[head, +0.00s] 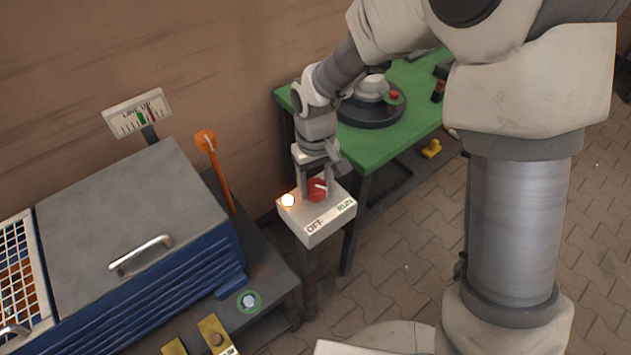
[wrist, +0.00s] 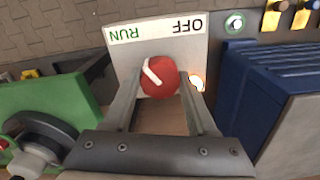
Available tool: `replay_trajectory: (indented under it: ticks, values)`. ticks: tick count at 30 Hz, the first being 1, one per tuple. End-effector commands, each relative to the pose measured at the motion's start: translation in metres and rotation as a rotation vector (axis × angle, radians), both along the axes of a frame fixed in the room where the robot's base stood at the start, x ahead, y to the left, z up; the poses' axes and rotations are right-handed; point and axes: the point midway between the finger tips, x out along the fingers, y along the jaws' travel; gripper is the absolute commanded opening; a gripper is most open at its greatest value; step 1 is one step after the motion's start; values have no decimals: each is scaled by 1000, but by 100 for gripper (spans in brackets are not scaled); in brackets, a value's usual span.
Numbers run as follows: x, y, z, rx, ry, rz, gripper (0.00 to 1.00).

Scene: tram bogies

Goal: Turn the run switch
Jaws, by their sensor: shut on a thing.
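The run switch is a red round knob (head: 317,190) with a white pointer, on top of a pale box (head: 309,233) on a post. The box is marked OFF and RUN. In the wrist view the knob (wrist: 159,78) has its pointer slanted towards the RUN side. My gripper (head: 316,191) points down and is shut on the knob, one finger on each side; it also shows in the wrist view (wrist: 160,90). A small lamp (head: 288,200) on the box glows, and shows beside the right finger in the wrist view (wrist: 197,82).
A blue machine with a grey lid (head: 120,215) stands at left. An orange lever (head: 215,172) and a LINE UP gauge (head: 137,113) rise behind it. A green table (head: 408,118) with a dark round fixture (head: 370,112) stands behind the box. Paved floor (head: 400,265) is open at right.

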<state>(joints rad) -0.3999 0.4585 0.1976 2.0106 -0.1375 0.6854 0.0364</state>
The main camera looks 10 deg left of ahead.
Motion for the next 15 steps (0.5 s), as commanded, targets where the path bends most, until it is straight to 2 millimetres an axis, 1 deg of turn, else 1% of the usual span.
replay_trajectory:
  ticks: [6, 15]
  values:
    - [1, 0, 1, 2, -2, 97, 2]
    - [1, 0, 1, 1, -3, 144, 2]
